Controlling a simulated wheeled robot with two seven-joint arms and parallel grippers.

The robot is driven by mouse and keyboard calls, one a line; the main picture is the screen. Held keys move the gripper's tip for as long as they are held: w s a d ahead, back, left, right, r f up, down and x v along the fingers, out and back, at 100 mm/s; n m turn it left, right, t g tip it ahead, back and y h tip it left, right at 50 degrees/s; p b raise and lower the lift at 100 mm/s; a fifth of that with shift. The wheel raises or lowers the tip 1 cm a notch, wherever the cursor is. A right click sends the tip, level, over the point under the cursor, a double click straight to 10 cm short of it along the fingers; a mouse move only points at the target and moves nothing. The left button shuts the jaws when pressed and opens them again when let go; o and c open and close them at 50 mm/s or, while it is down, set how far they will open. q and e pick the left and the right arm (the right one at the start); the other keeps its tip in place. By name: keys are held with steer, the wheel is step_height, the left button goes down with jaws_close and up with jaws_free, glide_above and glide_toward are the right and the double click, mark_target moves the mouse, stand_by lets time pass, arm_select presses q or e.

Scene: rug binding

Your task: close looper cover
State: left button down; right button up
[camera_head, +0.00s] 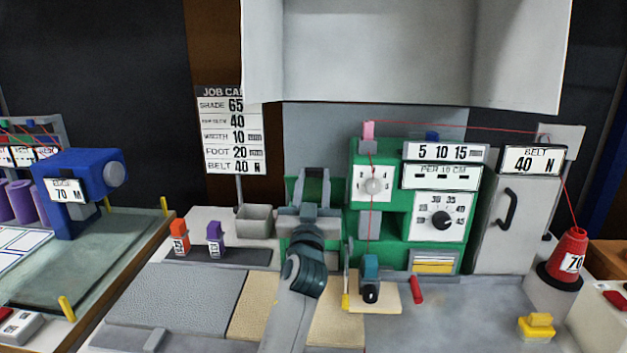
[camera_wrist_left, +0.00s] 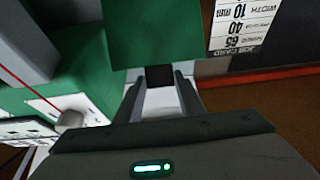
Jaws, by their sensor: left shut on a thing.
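My left gripper (camera_head: 313,176) reaches up to the left end of the green machine (camera_head: 394,258). In the left wrist view the left gripper (camera_wrist_left: 159,80) is shut on a dark tab (camera_wrist_left: 159,76) at the edge of a green panel (camera_wrist_left: 150,35). This panel appears to be the looper cover; in the head view my gripper and arm hide most of it, with green showing on both sides of the fingers. How far the cover stands open I cannot tell. My right gripper is not in view.
A grey bin (camera_head: 254,222) stands left of the gripper, behind orange (camera_head: 179,237) and purple (camera_head: 215,236) blocks. The presser foot (camera_head: 370,278) stands to the right. Red thread runs from a red cone (camera_head: 570,256) over the machine. A large grey hood (camera_head: 400,50) hangs above.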

arm_select(q)
steer(key=shift+w+f, duration=0.1)
steer(key=shift+f, duration=0.35)
steer(key=c, duration=1.2)
jaws_free()
steer(key=shift+w, duration=0.1)
steer(key=shift+r, duration=0.15)
